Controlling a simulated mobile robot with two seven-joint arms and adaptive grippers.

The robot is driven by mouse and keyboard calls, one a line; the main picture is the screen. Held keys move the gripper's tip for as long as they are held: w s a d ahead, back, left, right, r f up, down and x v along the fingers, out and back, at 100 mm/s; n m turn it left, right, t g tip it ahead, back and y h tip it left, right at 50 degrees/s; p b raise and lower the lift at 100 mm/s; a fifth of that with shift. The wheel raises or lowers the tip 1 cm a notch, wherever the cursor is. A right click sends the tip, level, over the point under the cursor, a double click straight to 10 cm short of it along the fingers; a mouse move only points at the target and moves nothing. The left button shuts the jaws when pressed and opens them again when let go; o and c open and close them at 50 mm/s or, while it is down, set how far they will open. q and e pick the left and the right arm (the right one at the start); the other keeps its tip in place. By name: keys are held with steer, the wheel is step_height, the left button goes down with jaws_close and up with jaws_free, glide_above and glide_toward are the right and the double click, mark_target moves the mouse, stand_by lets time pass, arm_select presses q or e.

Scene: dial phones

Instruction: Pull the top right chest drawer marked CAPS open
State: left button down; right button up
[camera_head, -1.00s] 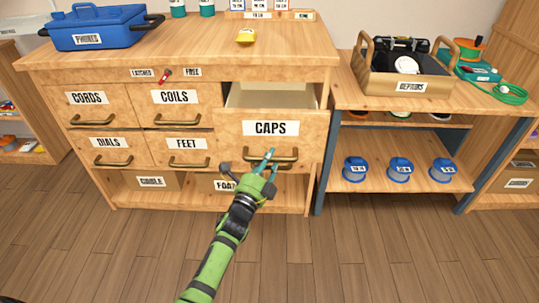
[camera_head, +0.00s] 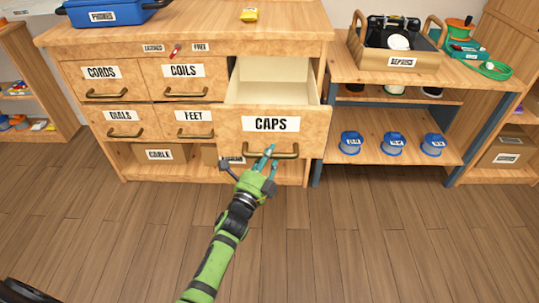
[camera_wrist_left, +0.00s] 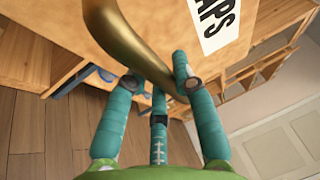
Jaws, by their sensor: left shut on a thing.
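The CAPS drawer (camera_head: 232,121) is at the top right of the wooden chest and stands well out from the front. Its pale inside (camera_head: 272,82) shows from above and looks empty. Its brass handle (camera_head: 288,155) runs across the lower front. My left gripper (camera_head: 265,162) is at the handle, its teal fingers shut around the bar. In the left wrist view the fingers (camera_wrist_left: 164,85) close about the curved brass handle (camera_wrist_left: 135,40), with part of the CAPS label (camera_wrist_left: 215,20) beyond. My right gripper is not in view.
Closed drawers marked CORDS (camera_head: 102,84), COILS (camera_head: 184,82), DIALS (camera_head: 124,126) and FEET (camera_head: 195,126) sit to the left. A red latch lever (camera_head: 175,50) is above. A shelf unit (camera_head: 350,185) stands close on the right. The floor in front is clear.

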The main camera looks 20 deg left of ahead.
arm_select(q)
steer(key=c, duration=1.3)
jaws_free()
steer(key=shift+o, duration=0.2)
steer(key=v, duration=1.2)
